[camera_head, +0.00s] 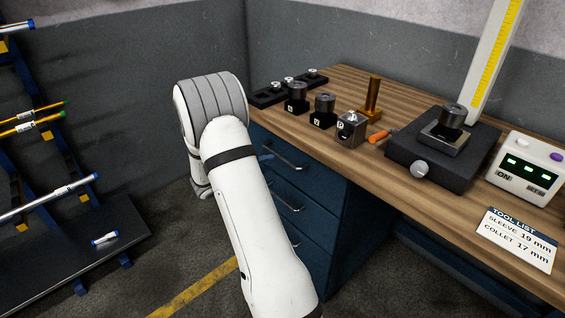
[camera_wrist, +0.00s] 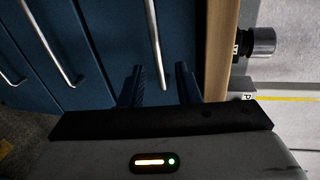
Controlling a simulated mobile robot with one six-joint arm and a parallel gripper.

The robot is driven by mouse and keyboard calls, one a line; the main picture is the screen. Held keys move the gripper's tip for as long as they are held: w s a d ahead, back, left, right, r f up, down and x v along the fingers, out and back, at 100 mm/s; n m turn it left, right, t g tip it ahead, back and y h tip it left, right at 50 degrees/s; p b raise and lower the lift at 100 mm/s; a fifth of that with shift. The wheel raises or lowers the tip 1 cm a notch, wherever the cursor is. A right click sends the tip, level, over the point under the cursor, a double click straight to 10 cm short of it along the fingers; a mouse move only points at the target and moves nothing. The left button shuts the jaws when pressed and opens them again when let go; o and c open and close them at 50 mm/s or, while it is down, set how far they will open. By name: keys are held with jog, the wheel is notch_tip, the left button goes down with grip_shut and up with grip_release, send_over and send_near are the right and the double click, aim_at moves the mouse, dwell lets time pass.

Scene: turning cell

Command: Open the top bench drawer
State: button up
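The top bench drawer (camera_head: 268,139) is the highest blue front under the wooden bench top and looks shut. Its silver bar handle (camera_head: 286,160) shows to the right of my arm. In the wrist view, which is turned sideways, the top handle (camera_wrist: 155,45) is the bar nearest the wooden edge. My gripper (camera_wrist: 160,82) is open, with its two dark fingers apart and nothing between the tips. The handle's end appears in line with the gap between them; I cannot tell the exact distance. In the head view my arm hides most of the gripper.
Lower drawer handles (camera_head: 290,204) lie below. The bench top (camera_head: 340,90) carries holders, an orange-handled tool (camera_head: 379,136), a presetter (camera_head: 440,150) and a display box (camera_head: 527,165). A rack (camera_head: 60,240) with rods stands at the left. Floor between is clear.

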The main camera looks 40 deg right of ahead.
aim_at(282, 159)
jog(key=shift+n, duration=0.4)
jog(key=x, duration=0.8)
jog(key=shift+w+f, duration=0.15)
jog(key=shift+w, duration=0.2)
jog(key=shift+c, duration=0.4)
grip_shut()
